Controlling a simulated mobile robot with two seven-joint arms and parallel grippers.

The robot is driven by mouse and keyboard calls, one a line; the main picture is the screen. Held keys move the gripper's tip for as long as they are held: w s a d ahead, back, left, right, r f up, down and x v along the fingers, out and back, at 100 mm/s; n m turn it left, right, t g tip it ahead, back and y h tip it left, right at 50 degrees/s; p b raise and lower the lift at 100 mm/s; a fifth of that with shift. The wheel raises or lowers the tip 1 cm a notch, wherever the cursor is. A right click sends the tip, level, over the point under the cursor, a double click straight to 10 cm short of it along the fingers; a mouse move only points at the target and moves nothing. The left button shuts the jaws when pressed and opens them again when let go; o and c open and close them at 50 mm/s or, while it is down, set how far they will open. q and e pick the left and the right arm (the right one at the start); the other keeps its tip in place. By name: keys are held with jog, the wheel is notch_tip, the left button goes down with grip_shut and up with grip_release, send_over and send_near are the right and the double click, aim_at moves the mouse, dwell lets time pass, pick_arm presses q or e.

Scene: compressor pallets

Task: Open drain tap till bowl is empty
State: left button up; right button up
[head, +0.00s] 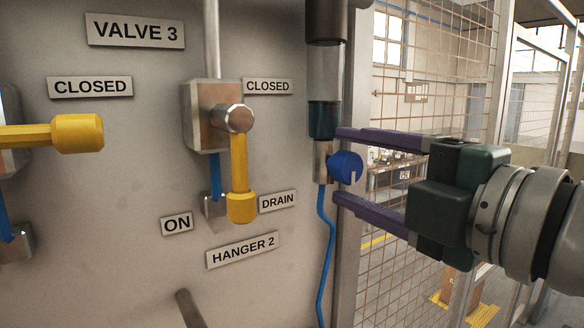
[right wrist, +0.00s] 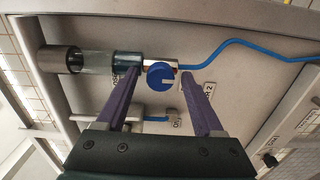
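The drain tap is a round blue knob (head: 346,168) with a pale mark at its lower edge. It sits under the bowl (head: 324,76), which is clear grey above and dark teal at its bottom; I cannot tell whether the teal is liquid. My right gripper (head: 338,165) is open, one purple finger above the knob and one below. In the right wrist view the knob (right wrist: 160,77) lies between the fingertips; the bowl (right wrist: 98,62) is to its left. Whether the fingers touch it is unclear. My left gripper is out of view.
A blue hose (head: 326,240) runs down from the tap. Left of it, a yellow-handled valve (head: 240,175) hangs on the panel between CLOSED, ON and DRAIN labels. Another yellow handle (head: 75,133) is at far left. A mesh fence (head: 430,110) stands behind my right gripper.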

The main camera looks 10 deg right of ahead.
jog(key=shift+s+d+f+b, duration=0.2)
jog(key=shift+s+b, duration=0.3)
jog(key=v, duration=0.9)
jog(key=shift+r, duration=0.25)
jog(key=shift+w, duration=0.1)
